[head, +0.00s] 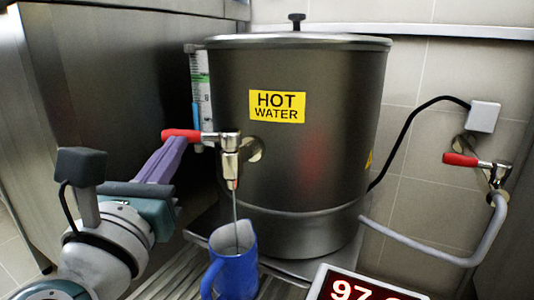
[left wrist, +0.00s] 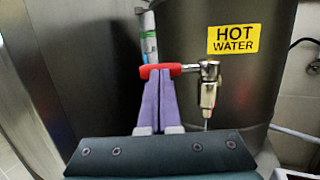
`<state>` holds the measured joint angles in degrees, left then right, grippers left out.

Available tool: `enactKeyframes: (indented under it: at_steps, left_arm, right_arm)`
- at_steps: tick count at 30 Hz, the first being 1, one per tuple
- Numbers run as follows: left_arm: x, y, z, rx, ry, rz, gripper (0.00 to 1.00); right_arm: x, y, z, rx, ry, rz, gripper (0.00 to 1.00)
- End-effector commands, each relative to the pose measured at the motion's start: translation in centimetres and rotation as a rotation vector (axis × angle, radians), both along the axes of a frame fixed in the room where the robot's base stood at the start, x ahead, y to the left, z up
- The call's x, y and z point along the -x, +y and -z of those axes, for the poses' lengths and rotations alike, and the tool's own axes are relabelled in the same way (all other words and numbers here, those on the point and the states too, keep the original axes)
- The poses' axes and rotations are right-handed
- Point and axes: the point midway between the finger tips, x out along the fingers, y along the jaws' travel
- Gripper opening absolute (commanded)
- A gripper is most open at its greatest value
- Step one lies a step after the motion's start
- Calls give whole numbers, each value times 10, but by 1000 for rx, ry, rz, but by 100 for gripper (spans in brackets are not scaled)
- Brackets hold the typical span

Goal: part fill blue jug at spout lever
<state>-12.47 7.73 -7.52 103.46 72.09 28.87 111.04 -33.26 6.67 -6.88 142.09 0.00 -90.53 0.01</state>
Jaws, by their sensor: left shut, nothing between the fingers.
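The blue jug (head: 235,272) stands upright below the spout (head: 230,158) of the hot water urn (head: 310,150). A thin stream of water (head: 236,208) runs from the spout into the jug's open top; the water level inside cannot be told. The red spout lever (head: 181,134) points left from the tap; it also shows in the left wrist view (left wrist: 155,70). My left gripper (head: 177,145) is shut and empty, its purple fingertips at the red lever, seemingly touching it. The fingers also show in the left wrist view (left wrist: 158,78). My right gripper is out of view.
A sight gauge (head: 200,85) rises behind the lever. A red display (head: 365,287) reading 97 stands at the front right. A second red-handled tap (head: 462,160) with a curved pipe is on the right wall. A steel panel (head: 110,75) closes the left side.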

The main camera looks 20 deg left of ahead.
Motion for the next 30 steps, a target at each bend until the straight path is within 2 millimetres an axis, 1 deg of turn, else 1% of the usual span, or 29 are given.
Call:
enactKeyframes:
  at_steps: [1,6,18,30]
  left_arm:
    - [-2,4,2,-9,-1,39,0]
    - [-10,10,2,-4,-1,155,0]
    - [-24,19,1,0,-1,147,0]
    - [-27,20,0,0,0,147,0]
  right_arm:
    - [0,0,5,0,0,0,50]
    - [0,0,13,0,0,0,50]
    - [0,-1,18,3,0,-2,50]
    - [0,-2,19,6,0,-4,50]
